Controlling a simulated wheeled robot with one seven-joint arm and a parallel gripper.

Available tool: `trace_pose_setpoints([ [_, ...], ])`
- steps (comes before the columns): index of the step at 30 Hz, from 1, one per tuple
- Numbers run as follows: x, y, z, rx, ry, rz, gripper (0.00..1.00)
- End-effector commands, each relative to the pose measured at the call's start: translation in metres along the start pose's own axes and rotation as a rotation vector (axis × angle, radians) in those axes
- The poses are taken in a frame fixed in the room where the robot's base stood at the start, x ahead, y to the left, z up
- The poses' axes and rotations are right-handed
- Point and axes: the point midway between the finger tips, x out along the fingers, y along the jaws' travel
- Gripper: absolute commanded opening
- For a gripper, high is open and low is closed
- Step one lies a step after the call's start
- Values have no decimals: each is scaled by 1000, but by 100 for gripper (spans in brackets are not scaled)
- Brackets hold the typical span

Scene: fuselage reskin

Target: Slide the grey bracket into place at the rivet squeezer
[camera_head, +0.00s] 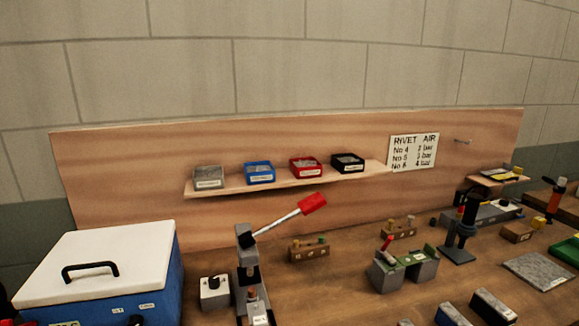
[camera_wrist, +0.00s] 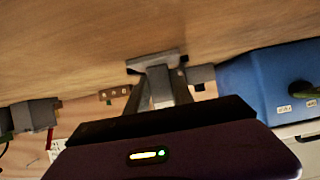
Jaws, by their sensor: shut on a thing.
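My gripper (camera_wrist: 160,78) shows in the wrist view, its two grey fingers shut on the grey bracket (camera_wrist: 152,60). The bracket has a wide flat flange beyond the fingertips and a paler part between the fingers. In the head view the rivet squeezer (camera_head: 246,262) stands upright at the bottom middle, with a lever ending in a red grip (camera_head: 312,203). Its lower end is cut off by the frame edge. I cannot make out my gripper or the bracket in the head view. The gap between bracket and squeezer cannot be told.
A blue box with a white lid (camera_head: 97,260) stands left; it also shows in the wrist view (camera_wrist: 262,82). A small grey block with a knob (camera_head: 214,293) sits left of the squeezer. A wooden block (camera_head: 309,250) and a green-topped fixture (camera_head: 404,268) stand right.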

Motion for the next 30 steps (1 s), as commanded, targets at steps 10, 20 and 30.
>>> trace_pose_setpoints([
  [10, 11, 0, -5, 0, 0, 0, 0],
  [20, 22, 0, -10, 0, 0, 0, 0],
  [30, 33, 0, -15, 0, 0, 0, 0],
])
